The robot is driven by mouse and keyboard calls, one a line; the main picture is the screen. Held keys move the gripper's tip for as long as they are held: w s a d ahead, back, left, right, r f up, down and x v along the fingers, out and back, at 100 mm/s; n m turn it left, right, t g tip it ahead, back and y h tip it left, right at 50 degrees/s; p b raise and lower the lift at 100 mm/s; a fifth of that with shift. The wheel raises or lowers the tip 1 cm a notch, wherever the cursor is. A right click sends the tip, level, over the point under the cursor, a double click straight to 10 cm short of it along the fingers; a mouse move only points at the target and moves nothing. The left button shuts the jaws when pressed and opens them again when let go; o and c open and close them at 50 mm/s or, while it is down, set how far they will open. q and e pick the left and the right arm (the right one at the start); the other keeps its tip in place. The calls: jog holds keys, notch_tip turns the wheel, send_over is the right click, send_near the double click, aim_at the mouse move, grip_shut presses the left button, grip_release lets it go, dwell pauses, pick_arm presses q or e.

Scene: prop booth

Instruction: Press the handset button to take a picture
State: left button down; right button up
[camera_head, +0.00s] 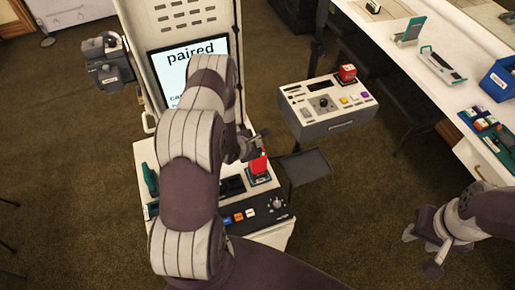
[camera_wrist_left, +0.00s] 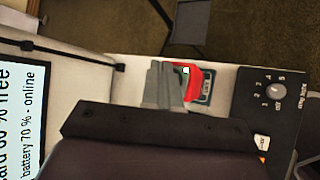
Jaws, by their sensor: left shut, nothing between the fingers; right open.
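A red device (camera_head: 259,167), possibly the handset, stands on the white booth console, in front of the screen (camera_head: 185,65). In the left wrist view the red device (camera_wrist_left: 191,73) shows a small pale square on it and sits by a dark label plate (camera_wrist_left: 207,86). My left gripper (camera_head: 258,146) is shut and empty, its tips right at the red device; I cannot tell whether they touch. In the left wrist view the shut fingers (camera_wrist_left: 168,86) partly hide it. My right gripper (camera_head: 425,250) is open and empty at the lower right, away from the console.
A dark control panel (camera_head: 262,217) with coloured buttons and a knob lies at the console front. A teal item (camera_head: 150,180) is at its left. A separate button box (camera_head: 325,104) carries another red block (camera_head: 347,73). A camera (camera_head: 105,65) is at left; a white counter (camera_head: 445,40) is at right.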

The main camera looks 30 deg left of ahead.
pick_arm(q)
jog(key=shift+f, duration=0.1)
dwell(0.5)
jog(key=shift+f+b, duration=0.3)
jog(key=shift+f, duration=0.05)
jog(key=shift+f+b, duration=0.35)
jog(key=shift+f, duration=0.05)
dwell(0.5)
dwell(0.3)
jog(key=shift+r+p, duration=0.7)
jog(key=shift+r, duration=0.15)
notch_tip(320, 180, up, 5)
jog(key=p, duration=0.4)
dwell(0.6)
